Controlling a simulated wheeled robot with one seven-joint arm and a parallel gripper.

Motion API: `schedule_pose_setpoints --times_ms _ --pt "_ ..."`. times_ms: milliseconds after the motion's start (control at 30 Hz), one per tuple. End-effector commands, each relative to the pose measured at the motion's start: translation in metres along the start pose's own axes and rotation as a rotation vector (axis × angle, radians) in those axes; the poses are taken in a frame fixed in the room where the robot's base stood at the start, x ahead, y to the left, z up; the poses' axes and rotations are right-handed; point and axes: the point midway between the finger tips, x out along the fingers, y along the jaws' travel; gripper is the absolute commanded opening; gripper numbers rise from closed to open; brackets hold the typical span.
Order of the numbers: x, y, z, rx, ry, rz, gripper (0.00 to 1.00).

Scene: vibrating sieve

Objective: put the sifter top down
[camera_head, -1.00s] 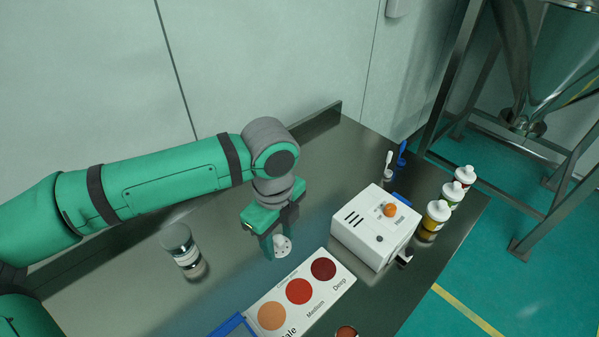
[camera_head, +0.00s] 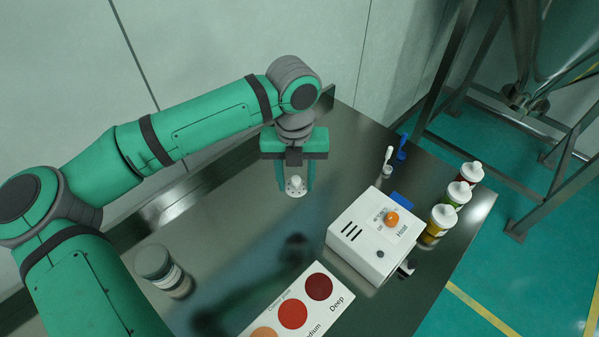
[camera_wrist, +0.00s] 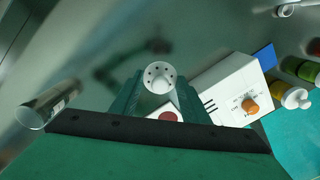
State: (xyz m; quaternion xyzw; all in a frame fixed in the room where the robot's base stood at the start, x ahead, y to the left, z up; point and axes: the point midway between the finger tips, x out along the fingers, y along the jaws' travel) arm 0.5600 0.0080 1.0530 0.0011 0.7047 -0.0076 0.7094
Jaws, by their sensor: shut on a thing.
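The sifter top (camera_head: 296,187) is a small white round piece with several holes in its face. My gripper (camera_head: 295,180) is shut on it and holds it above the metal table, left of and behind the white machine. In the wrist view the sifter top (camera_wrist: 160,78) sits between the green fingertips, its holed face in sight.
The white heating machine (camera_head: 370,237) with an orange knob stands to the right. A colour chart (camera_head: 300,305) lies in front. Several bottles (camera_head: 442,220) line the right edge. A blue item and a white item (camera_head: 388,158) stand at the back right. The metal table (camera_head: 225,215) is clear left of the gripper.

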Motion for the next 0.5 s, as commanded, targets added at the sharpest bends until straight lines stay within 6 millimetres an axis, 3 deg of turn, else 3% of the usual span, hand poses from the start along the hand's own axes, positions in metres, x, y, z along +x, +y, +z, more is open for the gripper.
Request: schedule_pose_setpoints --times_ms 200,367,500 --pt "0.002 -0.017 0.016 0.285 0.009 -0.004 0.21" --pt "0.003 -0.021 0.022 0.372 0.012 -0.005 0.21" --pt "0.011 -0.019 0.039 0.380 0.013 -0.006 0.21"
